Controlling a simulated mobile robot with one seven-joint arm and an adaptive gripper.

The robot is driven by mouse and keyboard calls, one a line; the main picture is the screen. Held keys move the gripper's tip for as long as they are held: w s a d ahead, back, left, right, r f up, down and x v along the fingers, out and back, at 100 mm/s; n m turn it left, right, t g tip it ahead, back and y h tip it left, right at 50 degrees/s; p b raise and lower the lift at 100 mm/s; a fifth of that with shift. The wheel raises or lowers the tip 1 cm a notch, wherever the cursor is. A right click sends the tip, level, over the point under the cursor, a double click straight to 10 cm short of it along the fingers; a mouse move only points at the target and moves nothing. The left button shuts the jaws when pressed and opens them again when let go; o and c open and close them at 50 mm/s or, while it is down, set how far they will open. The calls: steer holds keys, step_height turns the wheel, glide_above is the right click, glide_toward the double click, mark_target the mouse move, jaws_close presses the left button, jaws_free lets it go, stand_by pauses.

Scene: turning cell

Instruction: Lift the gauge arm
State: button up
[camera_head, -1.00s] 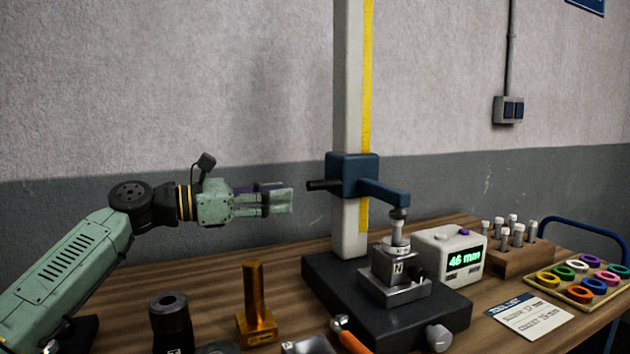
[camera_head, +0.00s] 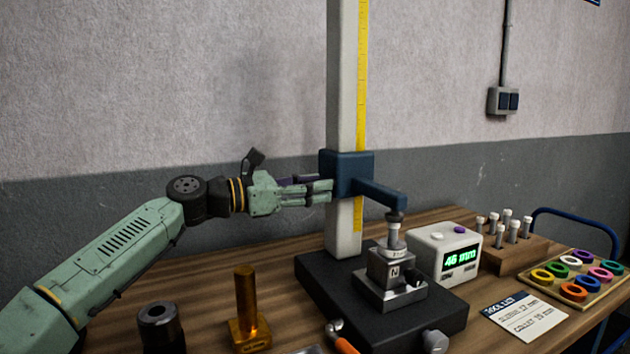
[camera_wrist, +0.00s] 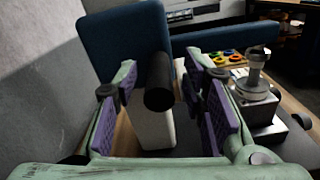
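The gauge arm (camera_head: 378,192) is a dark blue arm on a blue slider block (camera_head: 348,174) on the tall pale column (camera_head: 344,238). Its tip rests at the top of the workpiece stack (camera_head: 392,262). A short black handle (camera_wrist: 159,92) sticks out of the block toward my gripper. My gripper (camera_head: 326,190) is level with the handle, its fingertips beside the block. In the wrist view the purple finger pads stand either side of the handle with visible gaps, so it is open around it. The handle is hidden by the fingers in the head view.
The column stands on a black base (camera_head: 430,318) with a yellow scale. A display box (camera_head: 446,252) reads 46 mm. A pin rack (camera_head: 512,256), a tray of coloured rings (camera_head: 590,294), a card (camera_head: 524,316), an amber post (camera_head: 246,298) and a black cylinder (camera_head: 160,326) stand around it.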

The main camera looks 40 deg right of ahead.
steer(key=shift+d, duration=0.3)
steer(key=shift+c, duration=0.4)
jaws_close()
stand_by(0.4)
